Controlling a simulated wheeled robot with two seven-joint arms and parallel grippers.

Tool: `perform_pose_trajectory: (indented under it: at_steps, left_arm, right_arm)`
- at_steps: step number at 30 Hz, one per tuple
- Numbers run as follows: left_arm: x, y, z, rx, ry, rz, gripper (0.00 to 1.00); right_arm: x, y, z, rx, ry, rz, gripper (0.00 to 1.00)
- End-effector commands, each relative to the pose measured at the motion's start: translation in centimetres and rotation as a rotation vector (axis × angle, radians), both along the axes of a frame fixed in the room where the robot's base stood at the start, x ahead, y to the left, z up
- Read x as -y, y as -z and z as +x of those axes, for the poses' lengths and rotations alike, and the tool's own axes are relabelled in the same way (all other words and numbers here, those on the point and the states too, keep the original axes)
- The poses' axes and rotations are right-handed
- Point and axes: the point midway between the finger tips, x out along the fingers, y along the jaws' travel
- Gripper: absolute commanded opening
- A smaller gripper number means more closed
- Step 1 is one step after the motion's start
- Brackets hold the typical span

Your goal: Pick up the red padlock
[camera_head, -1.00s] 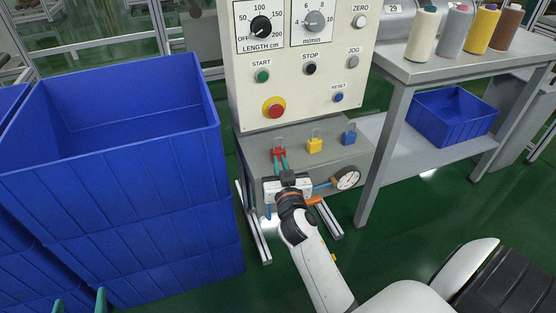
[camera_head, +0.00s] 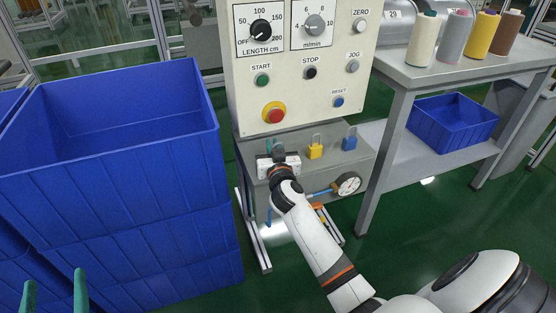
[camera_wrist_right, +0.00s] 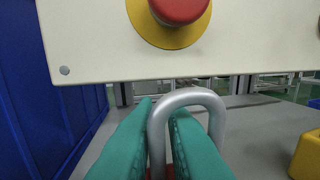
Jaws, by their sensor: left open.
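The red padlock shows in the right wrist view as a grey shackle (camera_wrist_right: 187,96) standing upright, with a sliver of its red body low between the green fingers. In the head view my right gripper (camera_head: 274,147) covers it, on the grey ledge under the control panel. My left gripper (camera_head: 54,278) is open and empty at the bottom left, in front of the blue crates.
A yellow padlock (camera_head: 314,151) and a blue padlock (camera_head: 349,143) stand to the right on the ledge (camera_head: 362,157). The control panel (camera_head: 310,92) with a red stop button (camera_head: 274,114) rises above. Stacked blue crates (camera_head: 120,190) stand left. A gauge (camera_head: 348,183) sits below.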

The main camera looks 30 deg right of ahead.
Motion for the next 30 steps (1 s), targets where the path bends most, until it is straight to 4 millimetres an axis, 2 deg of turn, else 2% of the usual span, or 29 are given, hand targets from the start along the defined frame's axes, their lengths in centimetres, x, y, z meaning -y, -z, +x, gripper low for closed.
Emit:
perform_pose_trajectory:
  at_steps: [2, 4, 5, 19, 26, 30]
  left_arm:
    - [0.0, 0.0, 0.0, -0.001, 0.0, 0.0, 0.58]
    - [0.0, 0.0, 0.0, -0.001, 0.0, 0.0, 0.58]
    - [0.0, 0.0, 0.0, -0.001, 0.0, 0.0, 0.58]
    - [0.0, 0.2, 0.1, -0.02, -0.001, 0.006, 0.58]
    - [-0.3, 2.3, 0.3, -0.165, -0.01, 0.044, 0.58]
    - [-0.7, 4.4, 0.1, -0.301, -0.018, 0.079, 0.58]
  right_arm:
    - [0.0, 0.0, 0.0, 0.0, 0.0, 0.0, 0.11]
    - [0.0, 0.0, 0.0, 0.0, 0.0, 0.0, 0.01]
    - [0.0, 0.0, 0.0, 0.0, 0.0, 0.0, 0.0]
    - [0.0, -0.2, 0.0, 0.0, -0.001, 0.001, 0.0]
    - [0.2, -1.1, 0.3, 0.002, -0.002, 0.001, 0.0]
    - [0.4, -1.9, 0.5, 0.001, -0.004, 0.0, 0.0]
